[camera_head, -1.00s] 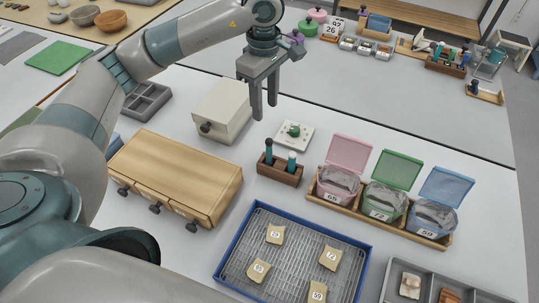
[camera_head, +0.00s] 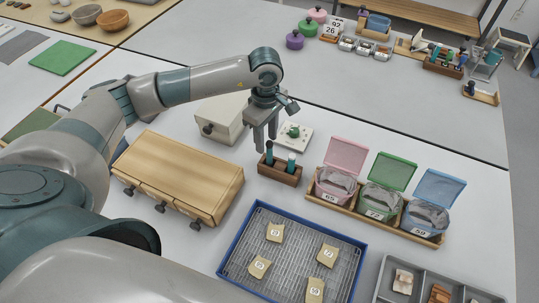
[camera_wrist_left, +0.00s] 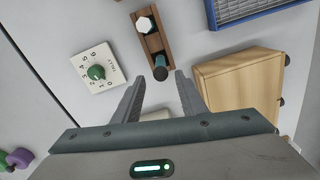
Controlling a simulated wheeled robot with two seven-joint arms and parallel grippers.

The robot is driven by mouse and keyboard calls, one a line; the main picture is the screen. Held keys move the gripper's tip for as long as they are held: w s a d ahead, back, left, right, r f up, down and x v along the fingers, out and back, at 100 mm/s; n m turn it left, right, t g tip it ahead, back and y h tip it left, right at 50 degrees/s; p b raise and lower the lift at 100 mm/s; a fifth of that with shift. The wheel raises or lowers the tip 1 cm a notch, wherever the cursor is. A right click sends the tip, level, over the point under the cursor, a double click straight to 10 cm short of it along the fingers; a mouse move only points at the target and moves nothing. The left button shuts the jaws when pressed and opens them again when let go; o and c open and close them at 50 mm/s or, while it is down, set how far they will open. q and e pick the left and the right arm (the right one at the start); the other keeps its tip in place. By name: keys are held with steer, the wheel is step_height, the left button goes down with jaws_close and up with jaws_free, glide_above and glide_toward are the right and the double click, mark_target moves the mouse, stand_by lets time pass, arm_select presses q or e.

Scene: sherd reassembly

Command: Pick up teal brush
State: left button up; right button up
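A small brown wooden holder (camera_head: 281,174) holds two upright teal-and-dark items. The one on the left (camera_head: 268,155) has a dark top, and the one on the right (camera_head: 291,163) has a pale top. I cannot tell for certain which is the teal brush. My left gripper (camera_head: 265,143) points down, open, just above the left item. In the left wrist view the dark-topped item (camera_wrist_left: 161,68) lies between the open fingertips (camera_wrist_left: 159,76), nothing gripped. The pale-topped item (camera_wrist_left: 144,24) stands beyond it. My right gripper is out of view.
A wooden drawer box (camera_head: 180,172) and a cream box (camera_head: 224,117) stand left of the holder. A white dial plate (camera_head: 293,136) lies behind it. Lidded bins (camera_head: 380,200) stand right. A blue-rimmed wire tray (camera_head: 362,245) lies in front.

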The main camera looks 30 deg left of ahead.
mark_target(269, 152)
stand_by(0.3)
arm_select(q)
steer(key=shift+s+d+f+p, duration=0.1)
steer(key=shift+d+f+p, duration=0.15)
steer(key=shift+f+p, duration=0.25)
steer(key=f+p, duration=0.1)
steer(key=f, duration=0.1)
steer(key=shift+s+d+f+p, duration=0.2)
steer(key=shift+d+f+p, duration=0.15)
steer(key=shift+d+f, duration=0.05)
steer(key=shift+f, duration=0.75)
steer(key=shift+c, duration=0.3)
jaws_close()
